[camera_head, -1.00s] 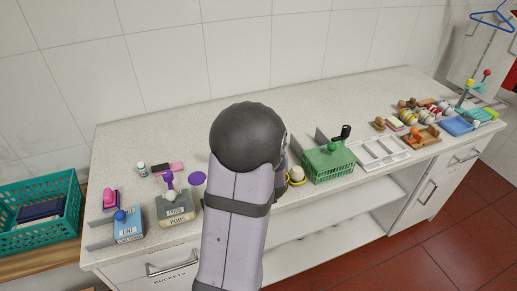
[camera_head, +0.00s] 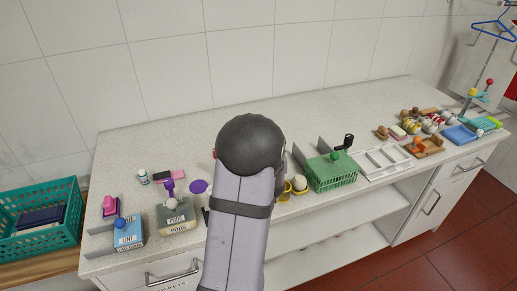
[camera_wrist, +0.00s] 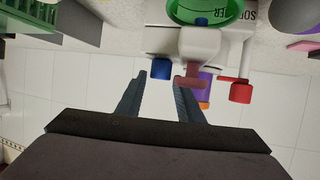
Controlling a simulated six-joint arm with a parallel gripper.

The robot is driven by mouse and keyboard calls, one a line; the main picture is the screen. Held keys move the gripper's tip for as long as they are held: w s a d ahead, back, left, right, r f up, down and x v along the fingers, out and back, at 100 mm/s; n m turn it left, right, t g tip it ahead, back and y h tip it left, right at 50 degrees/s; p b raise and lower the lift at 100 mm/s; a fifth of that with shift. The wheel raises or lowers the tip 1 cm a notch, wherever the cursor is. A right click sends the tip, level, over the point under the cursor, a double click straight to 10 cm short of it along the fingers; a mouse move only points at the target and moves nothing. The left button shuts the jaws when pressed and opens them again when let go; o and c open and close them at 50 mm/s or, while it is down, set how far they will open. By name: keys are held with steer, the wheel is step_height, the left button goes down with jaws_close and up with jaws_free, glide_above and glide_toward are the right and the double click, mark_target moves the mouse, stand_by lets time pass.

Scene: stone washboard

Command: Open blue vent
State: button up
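A small blue cap (camera_wrist: 161,68), apparently the blue vent, sticks out from a white container (camera_wrist: 205,45) in the wrist view. The container bears the letters "SOF" and a green ring-shaped top (camera_wrist: 205,10). A brownish-red piece (camera_wrist: 192,78) and a red knob (camera_wrist: 241,91) are to the right of the blue cap. My gripper (camera_wrist: 158,82) is open, its two dark fingers apart with their tips close to the blue cap. I cannot tell whether a finger touches it. My arm hides the container in the head view.
On the counter (camera_head: 270,130), a blue lint box (camera_head: 129,236) and a pods box (camera_head: 177,221) stand left of my arm. A green basket (camera_head: 331,176) and a white tray (camera_head: 383,161) stand to the right. The counter's back strip is clear.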

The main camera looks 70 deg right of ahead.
steer(key=shift+p+x, duration=0.35)
steer(key=shift+x, duration=1.1)
steer(key=c, duration=0.8)
steer(key=shift+r+p, duration=0.15)
steer(key=shift+p, duration=0.15)
steer(key=shift+d+r+n+t+y+p, duration=0.1)
steer(key=shift+n+t+y+p, duration=0.4)
steer(key=shift+n+t+p, duration=0.35)
steer(key=shift+n+t+y+p, duration=0.4)
steer(key=shift+n+t+y, duration=0.15)
steer(key=shift+n, duration=0.1)
